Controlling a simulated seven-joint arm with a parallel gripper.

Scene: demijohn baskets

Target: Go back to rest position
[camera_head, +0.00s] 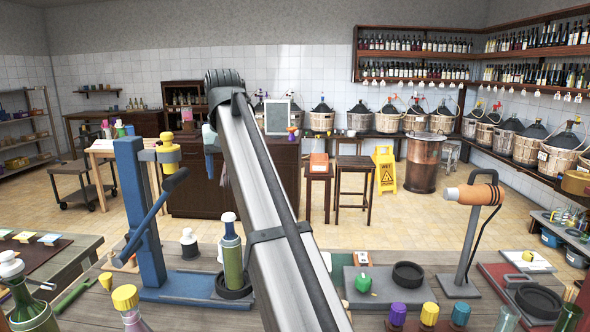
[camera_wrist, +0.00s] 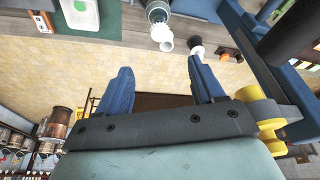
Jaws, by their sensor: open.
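The wooden workbench edge lies beyond the fingertips at the top of that view. In the head view my arm rises through the middle of the picture, and my fingers cannot be made out there. A blue bench press (camera_head: 133,210) with a yellow knob stands left of my arm. A green bottle (camera_head: 232,262) stands upright on a black round base beside the arm.
A yellow sign (camera_head: 384,170) and stools stand on the floor beyond. Basketed demijohns line the back.

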